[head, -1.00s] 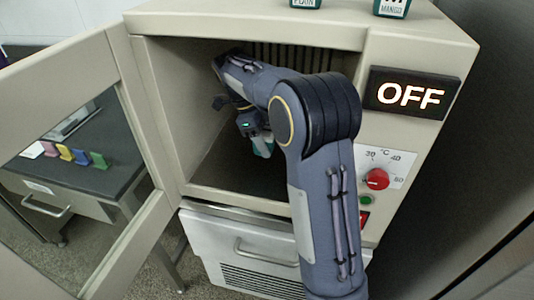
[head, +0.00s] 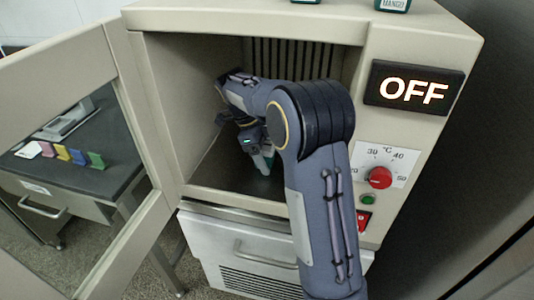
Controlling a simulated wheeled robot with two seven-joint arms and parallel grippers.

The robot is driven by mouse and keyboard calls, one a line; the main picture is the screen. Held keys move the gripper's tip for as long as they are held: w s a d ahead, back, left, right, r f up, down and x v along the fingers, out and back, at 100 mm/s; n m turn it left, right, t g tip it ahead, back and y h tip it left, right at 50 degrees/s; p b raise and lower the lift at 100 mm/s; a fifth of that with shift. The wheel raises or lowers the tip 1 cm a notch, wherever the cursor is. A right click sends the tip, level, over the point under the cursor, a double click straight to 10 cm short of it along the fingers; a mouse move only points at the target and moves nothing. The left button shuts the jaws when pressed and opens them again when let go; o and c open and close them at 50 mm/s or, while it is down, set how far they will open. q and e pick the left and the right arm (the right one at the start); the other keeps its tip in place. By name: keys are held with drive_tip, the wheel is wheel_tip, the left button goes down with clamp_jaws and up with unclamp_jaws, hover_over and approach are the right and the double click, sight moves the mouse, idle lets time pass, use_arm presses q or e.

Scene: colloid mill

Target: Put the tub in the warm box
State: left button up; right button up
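The warm box (head: 425,150) stands in front of me with its door (head: 140,150) swung open to the left. My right arm reaches into its chamber, and my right gripper (head: 264,160) points down inside, low near the chamber floor. A small pale and teal shape, seemingly the tub (head: 262,165), shows at the fingertips, partly hidden by my arm. I cannot tell whether the fingers are closed on it or apart from it. My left gripper is not in view.
An OFF display (head: 413,88), a red dial (head: 380,177) and a green button (head: 368,199) are on the box's right front. Two tubs (head: 393,4) stand on its top.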

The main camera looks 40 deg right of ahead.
drive_tip(key=p+v, duration=0.2)
drive_tip(key=v, duration=0.6)
idle(0.6)
